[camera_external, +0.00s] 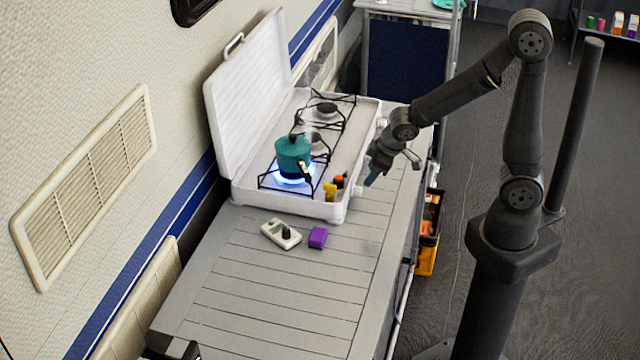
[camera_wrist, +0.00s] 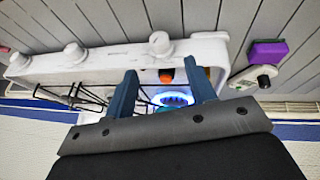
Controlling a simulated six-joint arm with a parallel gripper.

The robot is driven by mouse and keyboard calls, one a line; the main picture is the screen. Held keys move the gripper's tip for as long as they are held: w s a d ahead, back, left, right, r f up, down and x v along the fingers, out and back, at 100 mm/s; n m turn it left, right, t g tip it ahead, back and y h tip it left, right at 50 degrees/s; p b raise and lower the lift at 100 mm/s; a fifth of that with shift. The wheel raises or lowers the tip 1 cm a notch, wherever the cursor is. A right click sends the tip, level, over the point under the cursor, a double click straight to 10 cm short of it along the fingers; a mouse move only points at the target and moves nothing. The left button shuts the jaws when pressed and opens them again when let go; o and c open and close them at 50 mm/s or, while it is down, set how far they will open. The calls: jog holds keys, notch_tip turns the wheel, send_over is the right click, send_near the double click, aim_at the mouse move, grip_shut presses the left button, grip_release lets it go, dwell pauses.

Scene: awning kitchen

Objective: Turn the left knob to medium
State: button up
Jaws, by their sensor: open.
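The white stove (camera_external: 275,205) stands on the slatted counter with its lid raised. Its front carries a row of white knobs. The left knob (camera_wrist: 160,42) is the one nearest the lit burner; in the external view it shows small at the front corner (camera_external: 358,189). Two more knobs show in the wrist view, the middle one (camera_wrist: 75,52) and the far one (camera_wrist: 20,62). My gripper (camera_external: 391,170) is in front of the stove, open and empty. In the wrist view its blue fingers (camera_wrist: 160,72) are apart, and the left knob appears just beyond the gap between them.
A teal pot (camera_external: 293,155) sits over a blue flame. Small orange and yellow items (camera_external: 330,190) are by the stove's near corner. A white device with a black knob (camera_external: 281,234) and a purple block (camera_external: 317,237) lie on the counter (camera_external: 270,300). The near counter is mostly clear.

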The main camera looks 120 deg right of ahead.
aim_at(362, 189)
jog(key=v, duration=0.8)
